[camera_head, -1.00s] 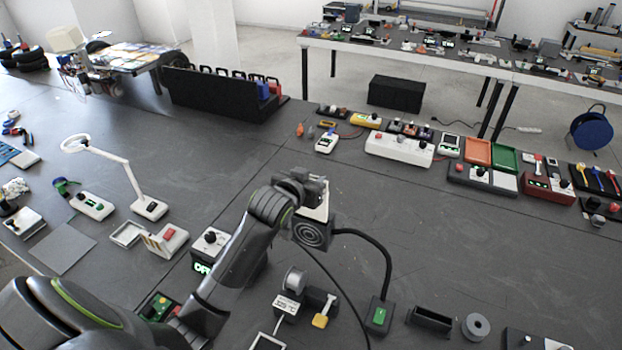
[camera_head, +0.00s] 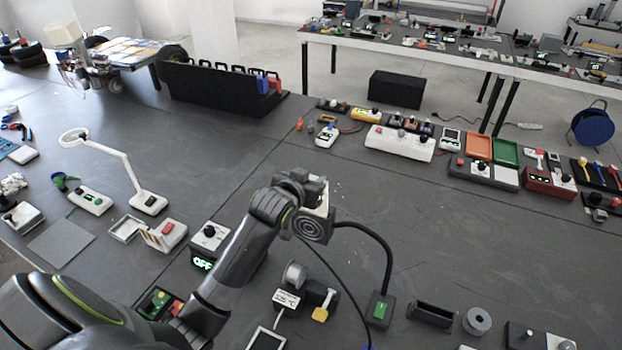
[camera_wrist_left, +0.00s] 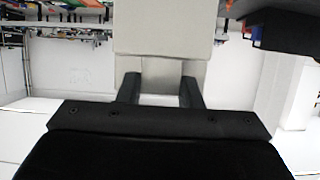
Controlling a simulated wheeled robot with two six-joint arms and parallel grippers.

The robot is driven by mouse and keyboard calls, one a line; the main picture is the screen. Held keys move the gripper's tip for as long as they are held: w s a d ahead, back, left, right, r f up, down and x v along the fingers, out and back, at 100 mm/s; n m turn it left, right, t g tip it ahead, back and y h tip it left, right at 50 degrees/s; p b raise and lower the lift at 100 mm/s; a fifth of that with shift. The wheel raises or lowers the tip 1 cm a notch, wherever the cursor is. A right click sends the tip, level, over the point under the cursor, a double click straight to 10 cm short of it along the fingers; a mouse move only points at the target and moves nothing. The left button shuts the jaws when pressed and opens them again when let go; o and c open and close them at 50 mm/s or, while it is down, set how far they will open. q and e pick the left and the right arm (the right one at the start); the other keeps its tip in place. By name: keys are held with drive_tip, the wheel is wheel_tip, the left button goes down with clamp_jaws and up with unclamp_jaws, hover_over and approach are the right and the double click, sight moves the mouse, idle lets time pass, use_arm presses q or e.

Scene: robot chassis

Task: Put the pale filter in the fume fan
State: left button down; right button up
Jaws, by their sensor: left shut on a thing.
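My left gripper (camera_head: 318,188) is at the fume fan's head in the head view. The fume fan (camera_head: 312,227) is a dark square head with a round ringed grille, on a curved black arm rising from a dark base (camera_head: 380,308) with a green switch. The pale filter (camera_wrist_left: 163,35) shows in the left wrist view as a pale block with a narrower tab between my left fingers, which are shut on the tab. In the head view the pale filter (camera_head: 322,205) is a small strip at the top of the fan head; how far it sits inside is hidden. My right gripper is out of view.
A solder spool (camera_head: 294,274), a station reading OFF (camera_head: 209,244) and a small display with a yellow-tipped tool (camera_head: 321,312) stand near the fan. A black tray (camera_head: 431,313) and a grey roll (camera_head: 477,321) lie to its right. The mat behind the fan is clear.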

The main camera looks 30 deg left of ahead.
use_arm(q)
drive_tip(key=shift+f+b, duration=2.4)
drive_tip(key=shift+f, duration=1.8)
drive_tip(key=c, duration=0.9)
unclamp_jaws()
drive_tip(key=shift+c, duration=0.2)
drive_tip(key=shift+s, duration=0.15)
drive_tip(key=a+b+v, duration=0.1)
drive_tip(key=b+v, duration=0.1)
drive_tip(key=v, duration=1.5)
drive_tip(key=shift+d, duration=0.5)
drive_tip(key=shift+s, duration=0.1)
